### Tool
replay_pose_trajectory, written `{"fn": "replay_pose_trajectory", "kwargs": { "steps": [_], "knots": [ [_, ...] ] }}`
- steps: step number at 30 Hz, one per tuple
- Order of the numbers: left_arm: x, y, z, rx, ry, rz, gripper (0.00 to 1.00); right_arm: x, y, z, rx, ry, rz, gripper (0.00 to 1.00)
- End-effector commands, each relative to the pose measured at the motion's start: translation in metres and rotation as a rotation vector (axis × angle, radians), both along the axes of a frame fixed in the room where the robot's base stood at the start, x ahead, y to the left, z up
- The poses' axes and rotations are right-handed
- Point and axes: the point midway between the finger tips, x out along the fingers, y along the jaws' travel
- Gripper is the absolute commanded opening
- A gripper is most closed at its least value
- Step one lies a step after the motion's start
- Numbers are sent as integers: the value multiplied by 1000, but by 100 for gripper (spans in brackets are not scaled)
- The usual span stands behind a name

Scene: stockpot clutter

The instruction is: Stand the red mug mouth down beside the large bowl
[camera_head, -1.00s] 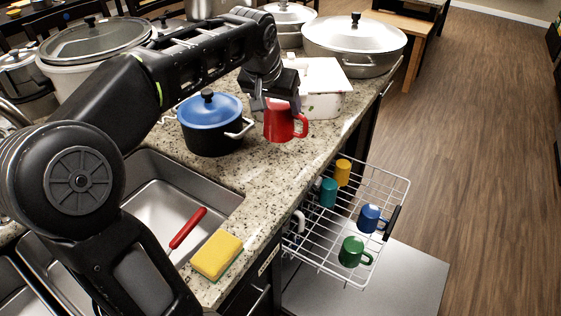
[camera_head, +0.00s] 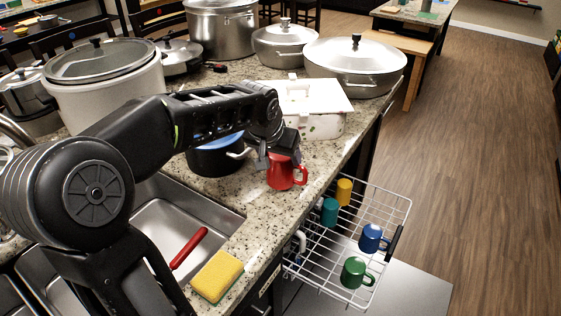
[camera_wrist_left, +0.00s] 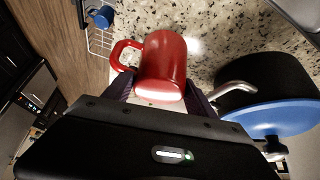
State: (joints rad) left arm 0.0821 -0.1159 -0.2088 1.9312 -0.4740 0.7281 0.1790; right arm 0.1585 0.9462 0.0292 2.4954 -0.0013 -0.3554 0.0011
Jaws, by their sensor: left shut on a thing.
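The red mug (camera_head: 281,175) is in my left gripper (camera_head: 284,150), over the counter beside the white box. In the left wrist view the red mug (camera_wrist_left: 163,57) sits between the two fingers of the left gripper (camera_wrist_left: 160,92), its handle to the left. Its pale end faces the gripper; I cannot tell if that is the mouth or the base. I cannot tell whether the mug touches the counter. I cannot make out a large bowl among the cookware. My right gripper is out of view.
A black pot with a blue lid (camera_head: 212,160) stands left of the mug, partly behind my arm. A white box (camera_head: 315,122) and a wide silver pan (camera_head: 355,70) stand behind it. A wire basket (camera_head: 325,262) with several mugs extends right of the counter edge. A sponge (camera_head: 217,276) lies in front.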

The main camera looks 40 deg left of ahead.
Motion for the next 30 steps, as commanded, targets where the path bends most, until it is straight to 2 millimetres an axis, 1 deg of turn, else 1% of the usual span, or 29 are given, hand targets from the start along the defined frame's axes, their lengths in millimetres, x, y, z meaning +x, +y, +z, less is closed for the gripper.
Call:
{"fn": "replay_pose_trajectory", "kwargs": {
  "steps": [1,4,11,15,16,23,24,30],
  "knots": [
    [0,0,-7,0,1,0,11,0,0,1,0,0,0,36],
    [0,0,-15,-1,-1,0,11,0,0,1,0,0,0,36],
    [0,0,-16,-1,-2,0,11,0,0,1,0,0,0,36],
    [0,0,-20,-1,-2,0,11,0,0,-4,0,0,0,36],
    [0,0,-19,0,-1,1,67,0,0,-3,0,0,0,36],
    [0,0,-19,0,-1,0,85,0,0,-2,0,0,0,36],
    [0,0,-19,0,-1,0,87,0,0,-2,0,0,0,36],
    [0,0,-19,0,-1,0,87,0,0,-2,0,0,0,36]
  ]
}}
